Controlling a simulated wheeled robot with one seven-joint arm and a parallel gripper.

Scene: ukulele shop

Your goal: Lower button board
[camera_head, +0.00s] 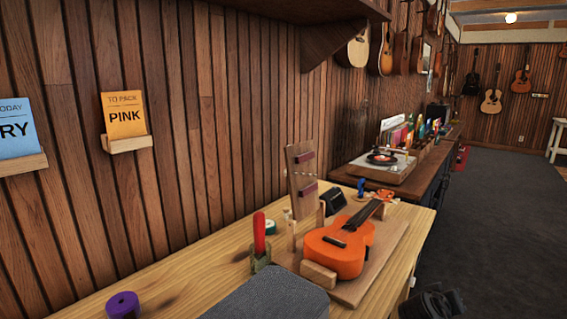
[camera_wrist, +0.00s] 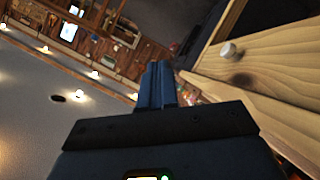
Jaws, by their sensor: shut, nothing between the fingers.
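The likely button board is an upright wooden panel (camera_head: 303,180) with two dark pink strips. It stands tilted on the workbench, behind and left of an orange ukulele (camera_head: 342,243). The ukulele lies on a flat wooden base (camera_head: 385,248) with wooden blocks beside it. My gripper (camera_wrist: 157,68) shows in the wrist view with its two dark blue fingers together and nothing between them. The button board does not show clearly in the wrist view, so I cannot tell their exact distance.
The workbench (camera_head: 180,262) also bears a red-handled tool (camera_head: 259,233), a purple roll (camera_head: 123,304) and a dark grey pad (camera_head: 270,296). A record player (camera_head: 382,160) stands on the farther counter. A white knob (camera_wrist: 229,50) on pale wood is near my fingers in the picture. Open carpet lies right.

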